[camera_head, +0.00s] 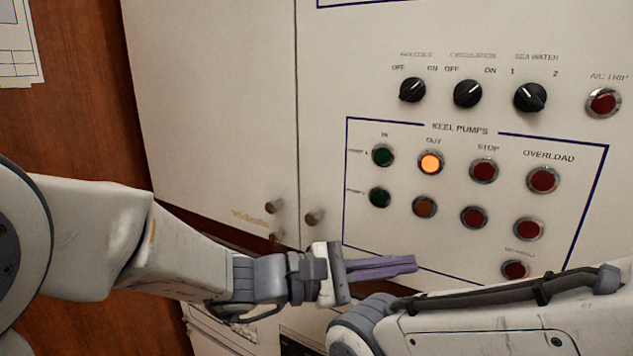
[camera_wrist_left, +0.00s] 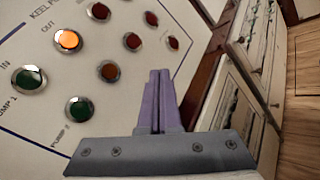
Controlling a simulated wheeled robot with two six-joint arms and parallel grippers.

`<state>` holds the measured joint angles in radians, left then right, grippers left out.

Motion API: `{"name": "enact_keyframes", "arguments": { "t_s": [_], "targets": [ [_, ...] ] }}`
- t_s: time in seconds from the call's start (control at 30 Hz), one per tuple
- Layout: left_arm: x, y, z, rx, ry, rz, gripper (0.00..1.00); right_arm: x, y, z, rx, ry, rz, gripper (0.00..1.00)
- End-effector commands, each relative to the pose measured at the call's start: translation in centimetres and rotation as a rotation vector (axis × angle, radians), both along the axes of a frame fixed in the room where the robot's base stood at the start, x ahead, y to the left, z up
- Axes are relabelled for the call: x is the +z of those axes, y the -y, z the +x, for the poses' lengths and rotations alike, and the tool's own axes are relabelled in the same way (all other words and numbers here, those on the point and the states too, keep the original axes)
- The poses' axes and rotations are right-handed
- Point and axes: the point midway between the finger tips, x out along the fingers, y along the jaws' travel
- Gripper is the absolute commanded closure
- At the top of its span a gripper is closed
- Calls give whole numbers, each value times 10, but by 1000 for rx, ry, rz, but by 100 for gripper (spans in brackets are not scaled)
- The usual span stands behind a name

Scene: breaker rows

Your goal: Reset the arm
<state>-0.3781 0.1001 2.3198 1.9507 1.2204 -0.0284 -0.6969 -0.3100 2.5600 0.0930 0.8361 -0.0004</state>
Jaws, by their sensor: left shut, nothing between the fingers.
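My left gripper (camera_head: 383,267) reaches in from the left below the keel pumps panel, its purple fingers shut and empty. It also shows in the left wrist view (camera_wrist_left: 158,100), with the fingers together against the panel behind. The panel (camera_head: 400,228) carries several round buttons. The orange out button (camera_head: 430,164) in the upper row is lit and also shows in the left wrist view (camera_wrist_left: 67,41). My right arm crosses the bottom right of the head view; its gripper is out of view.
Three black knobs (camera_head: 468,93) and a red A/C trip button (camera_head: 603,102) sit above the panel. Wood panelling (camera_head: 85,100) is at the left.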

Motion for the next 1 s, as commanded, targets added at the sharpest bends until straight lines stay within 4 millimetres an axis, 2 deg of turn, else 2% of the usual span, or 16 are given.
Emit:
{"name": "enact_keyframes", "arguments": {
  "t_s": [0.1, 0.17, 0.2, 0.27, 0.3, 0.43, 0.5, 0.6, 0.7, 1.0],
  "targets": [
    [-60, -26, -16, -66, 38, 260, 100, 0, 0, 0, 0, 0, 0, 100],
    [-92, -46, -24, -106, 70, 407, 100, 0, 0, 0, 0, 0, 0, 100],
    [-113, -62, -30, -135, 93, 505, 100, 0, 0, 0, 0, 0, 0, 100],
    [-141, -88, -36, -176, 134, 647, 100, 0, 0, 0, 0, 0, 0, 100],
    [-158, -108, -39, -207, 164, 739, 100, 0, 0, 0, 0, 0, 0, 100],
    [-201, -175, -44, -304, 284, 1022, 100, 0, 0, 0, 0, 0, 0, 100],
    [-215, -206, -44, -356, 350, 1144, 100, 0, 0, 0, 0, 0, 0, 100],
    [-226, -242, -40, -416, 438, 1275, 100, 0, 0, 0, 0, 0, 0, 100],
    [-232, -267, -36, -467, 511, 1369, 100, 0, 0, 0, 0, 0, 0, 100],
    [-237, -319, -24, -595, 704, 1555, 100, 0, 0, 0, 0, 0, 0, 100]
  ]
}}
